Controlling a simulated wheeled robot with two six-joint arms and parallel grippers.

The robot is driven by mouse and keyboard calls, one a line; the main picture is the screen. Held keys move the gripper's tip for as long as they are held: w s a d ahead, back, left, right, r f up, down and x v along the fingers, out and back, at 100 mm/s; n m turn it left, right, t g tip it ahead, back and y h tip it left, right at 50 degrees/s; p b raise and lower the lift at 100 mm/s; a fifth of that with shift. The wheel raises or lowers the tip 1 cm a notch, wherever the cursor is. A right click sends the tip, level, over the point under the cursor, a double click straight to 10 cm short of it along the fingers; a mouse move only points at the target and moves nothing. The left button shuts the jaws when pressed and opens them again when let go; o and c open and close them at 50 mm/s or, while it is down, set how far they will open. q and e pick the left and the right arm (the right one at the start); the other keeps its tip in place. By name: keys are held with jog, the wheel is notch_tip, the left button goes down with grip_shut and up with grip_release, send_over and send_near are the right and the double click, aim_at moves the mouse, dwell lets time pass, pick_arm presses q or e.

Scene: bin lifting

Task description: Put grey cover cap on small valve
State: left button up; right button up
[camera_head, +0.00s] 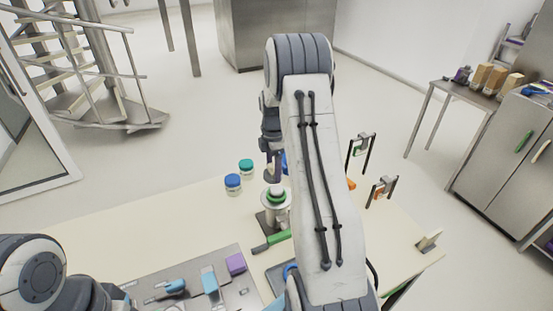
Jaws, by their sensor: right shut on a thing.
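My right arm reaches forward over the table, and its gripper (272,160) points down, shut on a small grey thing that looks like the grey cover cap (273,179). Gripper and cap are small and partly hidden by the arm. Just below them a silver valve (278,212) with a green ring near its top stands upright on a dark base. I cannot tell whether the cap touches the valve.
A blue-lidded jar (233,184) and a green-lidded jar (246,167) stand left of the valve. A green-handled tool (272,241) lies in front of it. A grey tray (190,278) holds blue and purple items. Black-framed stands (381,190) are at right. The table's left part is clear.

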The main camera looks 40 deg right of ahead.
jog(key=shift+d+r+n, duration=0.3)
jog(key=shift+d+r, duration=0.05)
jog(key=shift+d, duration=0.25)
jog(key=b, duration=0.4)
send_over(277, 189)
notch_tip(277, 189, down, 5)
jog(key=shift+a+r, duration=0.15)
jog(key=shift+r, duration=0.05)
jog(key=shift+f, duration=0.75)
jog(key=shift+f+b, duration=0.5)
jog(key=shift+f, duration=0.25)
dwell(0.3)
jog(key=shift+r, duration=0.15)
dwell(1.0)
jog(key=shift+f, duration=0.4)
dwell(1.1)
